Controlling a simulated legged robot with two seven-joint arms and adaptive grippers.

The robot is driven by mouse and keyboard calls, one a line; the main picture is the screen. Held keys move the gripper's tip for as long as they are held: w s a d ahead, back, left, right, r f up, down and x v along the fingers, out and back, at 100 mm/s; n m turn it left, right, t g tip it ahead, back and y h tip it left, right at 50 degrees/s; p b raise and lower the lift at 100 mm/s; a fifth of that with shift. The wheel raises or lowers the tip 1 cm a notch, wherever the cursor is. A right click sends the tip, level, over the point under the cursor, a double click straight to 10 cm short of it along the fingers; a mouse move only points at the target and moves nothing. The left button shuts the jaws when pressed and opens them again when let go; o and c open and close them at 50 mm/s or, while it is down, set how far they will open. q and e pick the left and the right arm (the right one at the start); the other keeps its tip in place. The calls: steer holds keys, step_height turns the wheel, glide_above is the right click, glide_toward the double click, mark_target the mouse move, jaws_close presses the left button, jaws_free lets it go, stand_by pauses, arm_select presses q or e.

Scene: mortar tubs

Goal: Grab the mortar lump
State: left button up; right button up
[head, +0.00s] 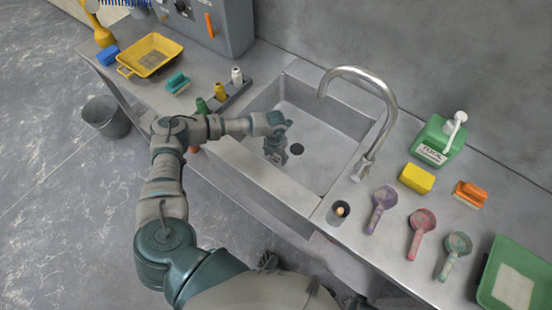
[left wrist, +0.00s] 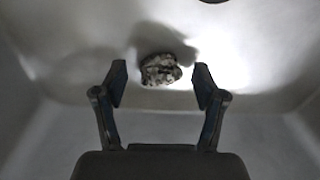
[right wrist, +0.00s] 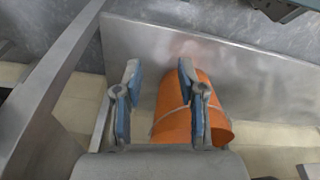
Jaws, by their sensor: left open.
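The mortar lump (left wrist: 160,70) is a small, rough, grey and dark piece lying on the sink floor in the left wrist view. My left gripper (left wrist: 160,82) is open, with one finger on each side of the lump in that picture and clear gaps to both. In the head view my left gripper (head: 275,150) points down into the steel sink (head: 325,116), left of the drain; I cannot make out the lump there. My right gripper (right wrist: 158,82) is open, with nothing between its fingers. An orange cylinder (right wrist: 212,110) shows behind its right finger.
The drain (head: 297,149) and curved faucet (head: 380,85) are right of my left gripper. Scoops (head: 421,222), a yellow sponge (head: 416,178) and a green jug (head: 437,138) are on the right counter.

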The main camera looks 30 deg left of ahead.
arm_select(q)
steer(key=shift+a, duration=0.25)
steer(key=shift+c, duration=0.9)
steer(key=shift+d, duration=0.2)
steer(key=c, duration=1.1)
steer(key=shift+d+r, duration=0.1)
steer(key=shift+d, duration=0.05)
steer(key=shift+r, duration=0.1)
